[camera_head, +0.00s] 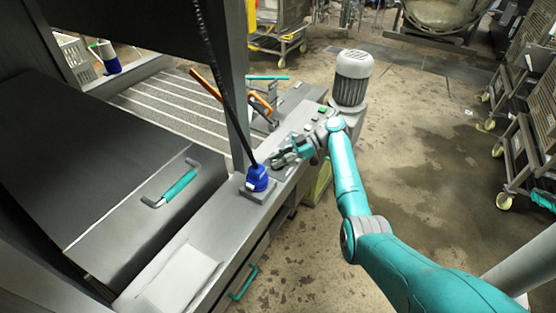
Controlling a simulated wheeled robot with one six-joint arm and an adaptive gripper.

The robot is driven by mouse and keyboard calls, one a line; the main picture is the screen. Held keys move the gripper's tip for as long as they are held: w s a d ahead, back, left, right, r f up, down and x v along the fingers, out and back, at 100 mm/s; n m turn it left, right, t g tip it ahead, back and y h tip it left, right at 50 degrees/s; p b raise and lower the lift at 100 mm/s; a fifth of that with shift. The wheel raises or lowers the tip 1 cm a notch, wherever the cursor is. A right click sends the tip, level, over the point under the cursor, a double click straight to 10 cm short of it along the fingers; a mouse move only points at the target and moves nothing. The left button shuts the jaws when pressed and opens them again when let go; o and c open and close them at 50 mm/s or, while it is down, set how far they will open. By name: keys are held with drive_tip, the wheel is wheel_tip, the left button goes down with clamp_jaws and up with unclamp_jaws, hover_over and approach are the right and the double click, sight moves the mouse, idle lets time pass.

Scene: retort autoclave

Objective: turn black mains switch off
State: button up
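My gripper (280,158) is at the end of my teal arm, low over the grey metal ledge of the machine, just right of a blue plug-like connector. Its dark fingers point left toward the connector. They are small here, and I cannot tell whether they are open or shut. I cannot make out the black mains switch for certain; small dark parts on the ledge lie under and around the gripper, which hides some of that area. A green button (322,109) shows on the ledge beyond the gripper.
The blue connector (257,179) sits on the ledge with a black cable rising from it. A steel post stands just behind it. A lid with a teal handle (176,188) is at left. A grey motor (352,78) stands beyond my wrist. Floor at right is open, with wheeled racks (531,150) beyond.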

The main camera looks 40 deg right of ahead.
idle(0.3)
drive_tip(key=shift+d, duration=0.2)
drive_tip(key=v, duration=1.1)
drive_tip(key=shift+s+d, duration=0.25)
drive_tip(key=shift+d, duration=0.05)
drive_tip(key=shift+d, duration=0.1)
